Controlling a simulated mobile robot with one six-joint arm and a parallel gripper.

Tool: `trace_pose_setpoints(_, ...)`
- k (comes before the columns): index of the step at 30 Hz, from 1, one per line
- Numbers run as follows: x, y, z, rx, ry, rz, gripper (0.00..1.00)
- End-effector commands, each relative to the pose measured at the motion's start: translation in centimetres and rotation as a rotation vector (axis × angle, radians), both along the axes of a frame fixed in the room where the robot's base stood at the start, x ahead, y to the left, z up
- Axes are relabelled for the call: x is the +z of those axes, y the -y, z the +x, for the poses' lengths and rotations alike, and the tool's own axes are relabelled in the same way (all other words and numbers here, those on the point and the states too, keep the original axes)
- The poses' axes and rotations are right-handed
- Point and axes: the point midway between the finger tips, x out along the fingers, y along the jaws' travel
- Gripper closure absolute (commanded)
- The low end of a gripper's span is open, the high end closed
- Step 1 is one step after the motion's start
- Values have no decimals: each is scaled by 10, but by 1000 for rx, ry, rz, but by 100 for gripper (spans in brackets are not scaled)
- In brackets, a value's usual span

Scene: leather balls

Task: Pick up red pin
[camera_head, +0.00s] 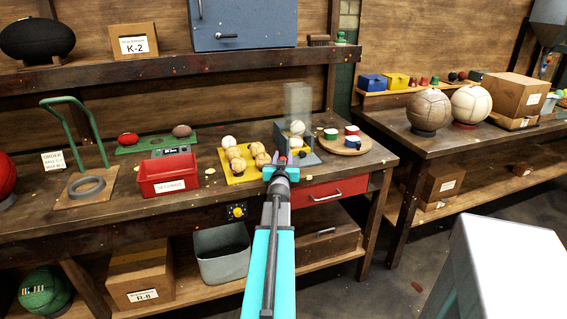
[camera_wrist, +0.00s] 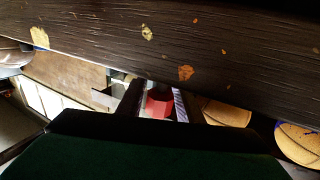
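My gripper (camera_head: 281,172) is at the end of my outstretched arm, over the front part of the workbench near the yellow tray. A small red piece (camera_head: 282,158), which looks like the red pin, shows at the fingertips in the head view. In the wrist view the red piece (camera_wrist: 158,103) sits between the two dark fingers of my gripper (camera_wrist: 156,98). It fills most of the gap. Whether the fingers press on it cannot be told. Its lower part is hidden behind the gripper body.
A yellow tray (camera_head: 233,179) with several tan balls lies just left of my gripper. A grey stand with a clear tube (camera_head: 297,101) is behind it. A round wooden board (camera_head: 345,149) with small cups is to the right. A red bin (camera_head: 168,173) stands left.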

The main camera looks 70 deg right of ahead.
Motion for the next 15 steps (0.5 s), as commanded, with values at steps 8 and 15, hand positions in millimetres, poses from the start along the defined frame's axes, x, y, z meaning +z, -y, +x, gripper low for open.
trace_pose_setpoints(8, 0, 0, 0, 0, 0, 0, 68)
trace_pose_setpoints(15, 0, 0, 0, 0, 0, 0, 91)
